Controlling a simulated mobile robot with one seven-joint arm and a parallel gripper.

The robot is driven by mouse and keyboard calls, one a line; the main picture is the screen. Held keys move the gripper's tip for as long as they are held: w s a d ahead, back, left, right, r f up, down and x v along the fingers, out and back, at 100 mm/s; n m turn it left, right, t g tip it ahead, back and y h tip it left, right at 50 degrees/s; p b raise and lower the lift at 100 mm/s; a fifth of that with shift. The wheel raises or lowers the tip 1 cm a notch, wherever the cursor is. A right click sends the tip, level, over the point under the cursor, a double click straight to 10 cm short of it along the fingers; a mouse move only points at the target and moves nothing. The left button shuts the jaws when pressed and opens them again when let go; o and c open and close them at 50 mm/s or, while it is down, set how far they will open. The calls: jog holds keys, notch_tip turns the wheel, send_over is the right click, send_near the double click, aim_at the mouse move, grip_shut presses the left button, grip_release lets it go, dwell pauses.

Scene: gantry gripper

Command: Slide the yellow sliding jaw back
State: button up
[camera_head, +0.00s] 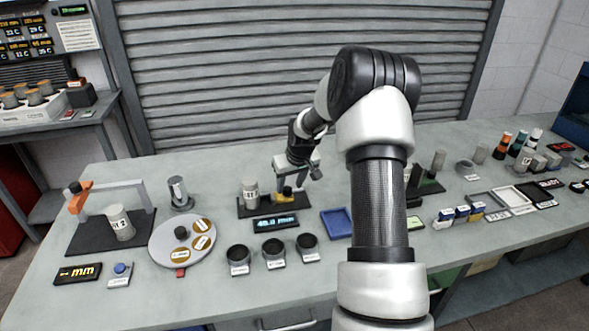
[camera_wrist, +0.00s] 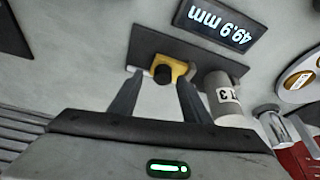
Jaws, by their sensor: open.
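The yellow sliding jaw (camera_head: 284,196) sits on a dark base plate (camera_head: 262,211) on the bench; it also shows in the wrist view (camera_wrist: 180,68) with a black knob (camera_wrist: 162,74) on it. A grey cylinder with a "13" label (camera_wrist: 225,98) stands on the plate beside the jaw; in the head view it (camera_head: 250,190) is left of the jaw. My gripper (camera_wrist: 160,84) is open and empty. Its fingertips lie to either side of the knob in the wrist view; I cannot tell whether they touch the jaw.
A display reading 49.9 mm (camera_wrist: 221,20) lies in front of the plate. Three dark round cups (camera_head: 273,252), a blue tray (camera_head: 336,223) and a round turntable (camera_head: 182,247) are nearby. My arm hides part of the bench to the right.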

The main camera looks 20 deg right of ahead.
jog(key=p+v, duration=0.1)
jog(key=v, duration=1.5)
jog(key=shift+s, duration=0.15)
